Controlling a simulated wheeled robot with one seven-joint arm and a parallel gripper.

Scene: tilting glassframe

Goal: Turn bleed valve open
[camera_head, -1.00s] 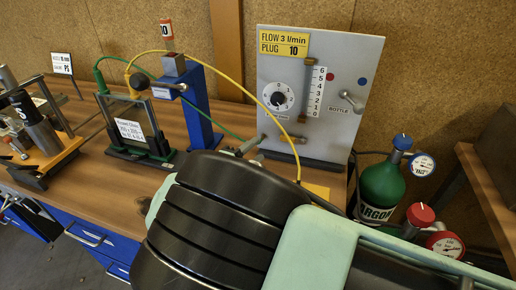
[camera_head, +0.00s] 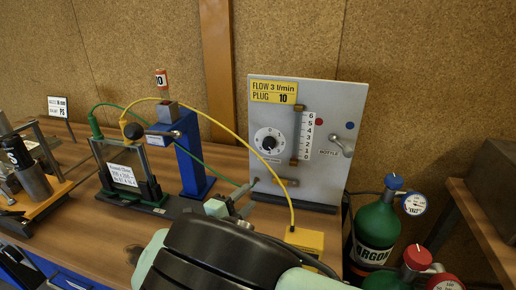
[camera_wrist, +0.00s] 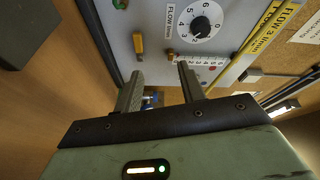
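The grey panel (camera_head: 335,105) stands upright at the back of the bench. The lever appears as a yellowish handle (camera_wrist: 138,42) in the wrist view, ahead of my left finger. A second lever (camera_head: 342,144), above the "BOTTLE" label, is at the right. My gripper (camera_wrist: 160,72) is open, with nothing between its fingers, and apart from the panel. In the head view the gripper (camera_head: 248,196) is low left of the panel, partly hidden by my arm.
A yellow block (camera_head: 305,240) with a yellow cable lies before the panel. A blue stand (camera_head: 196,155) and a framed glass plate (camera_head: 124,178) stand left. A green argon bottle (camera_head: 376,228) stands right. A flow tube (camera_head: 297,135) is on the panel.

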